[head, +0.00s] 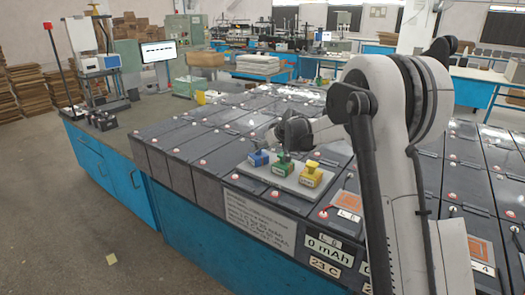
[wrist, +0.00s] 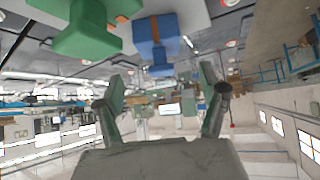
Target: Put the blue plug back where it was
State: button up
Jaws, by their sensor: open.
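The blue plug (head: 258,158) stands at the left end of a light plate (head: 262,176) on the battery tops, beside a green plug (head: 281,167) and a yellow plug (head: 311,174). In the wrist view, which is upside down, the blue plug (wrist: 156,42) hangs from the top edge, with the green plug (wrist: 95,28) to its left. My gripper (head: 284,132) is just behind and above the plugs in the head view. In the wrist view my gripper (wrist: 163,82) has its two fingers spread with nothing between them; the blue plug is apart from them.
Rows of dark batteries (head: 188,148) with red and white caps fill the blue bench (head: 185,222). A monitor (head: 158,51) stands behind on the left. Open floor lies at front left.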

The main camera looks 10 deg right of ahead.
jog(key=s+a+r+m+h, duration=0.1)
jog(key=s+r, duration=0.3)
jog(key=s, duration=0.6)
jog(key=s+a+r+g, duration=0.1)
jog(key=s+r, duration=0.4)
jog(key=s, duration=0.4)
jog(key=s+a+r+m+h, duration=0.1)
jog(key=s+r, duration=0.3)
jog(key=s, duration=0.6)
jog(key=s+f+m, duration=0.1)
jog(key=s+f, duration=0.2)
jog(key=s, duration=1)
jog(key=s+d+f+m+h, duration=0.1)
jog(key=s+f, duration=0.3)
jog(key=s, duration=1)
jog(key=shift+s+g, duration=0.15)
jog(key=shift+g, duration=0.25)
jog(key=shift+f, duration=0.15)
notch_tip(320, 180, down, 4)
jog(key=b, duration=0.4)
jog(key=shift+f+b, duration=0.25)
jog(key=shift+b, duration=0.05)
